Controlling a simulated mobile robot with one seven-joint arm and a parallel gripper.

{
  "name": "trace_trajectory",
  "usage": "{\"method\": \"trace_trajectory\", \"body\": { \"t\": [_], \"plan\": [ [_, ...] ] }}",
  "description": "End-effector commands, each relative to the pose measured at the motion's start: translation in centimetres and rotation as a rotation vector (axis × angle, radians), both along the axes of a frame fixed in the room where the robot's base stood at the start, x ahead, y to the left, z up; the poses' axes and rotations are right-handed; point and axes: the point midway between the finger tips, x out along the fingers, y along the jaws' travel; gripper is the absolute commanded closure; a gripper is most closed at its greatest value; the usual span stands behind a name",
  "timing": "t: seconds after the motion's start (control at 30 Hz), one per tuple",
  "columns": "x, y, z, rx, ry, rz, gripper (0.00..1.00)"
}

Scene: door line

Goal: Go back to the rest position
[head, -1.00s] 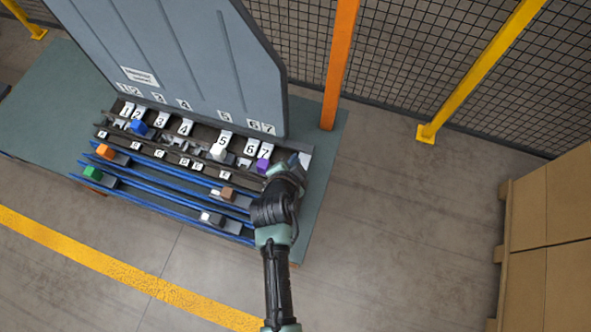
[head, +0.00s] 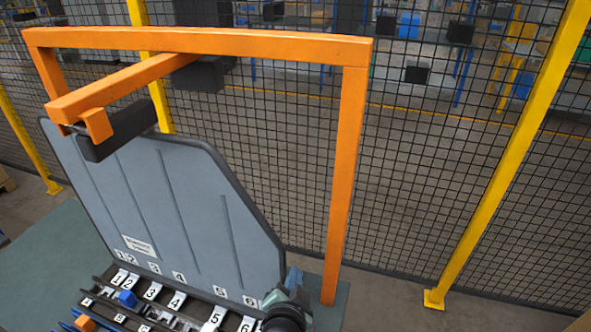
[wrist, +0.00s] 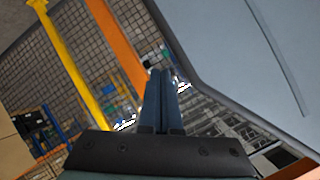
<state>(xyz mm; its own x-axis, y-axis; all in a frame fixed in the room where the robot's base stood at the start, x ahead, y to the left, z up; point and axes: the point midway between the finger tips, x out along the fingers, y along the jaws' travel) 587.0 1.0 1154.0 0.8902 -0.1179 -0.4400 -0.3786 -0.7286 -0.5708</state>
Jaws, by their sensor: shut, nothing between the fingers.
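My gripper (wrist: 160,98) is shut and empty in the wrist view, its two blue-grey fingers pressed side by side. In the head view only part of my arm shows at the bottom, by the right end of the numbered rack; the fingers cannot be made out there. The grey door panel (head: 175,200) stands tilted behind the rack, and it fills the right of the wrist view (wrist: 250,60). The gripper points past the panel's edge, and no contact shows.
An orange frame (head: 345,170) stands over the panel, with black pads on its crossbar. A mesh fence (head: 440,150) with yellow posts (head: 510,150) runs behind. Bare floor lies at the lower right.

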Motion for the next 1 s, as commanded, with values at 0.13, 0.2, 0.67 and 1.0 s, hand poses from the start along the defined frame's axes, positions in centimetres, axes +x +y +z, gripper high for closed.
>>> {"method": "trace_trajectory", "body": {
  "t": [0.13, 0.2, 0.67, 1.0],
  "plan": [
    [3.0, -0.2, 11.2, -0.123, -0.24, 0.069, 1.0],
    [3.3, -0.2, 16.6, -0.19, -0.35, 0.093, 1.0],
    [-9.7, -0.1, 45.6, -0.691, -1.038, 0.037, 1.0],
    [-14.7, -0.2, 49.6, -0.805, -1.162, -0.024, 1.0]
  ]
}}
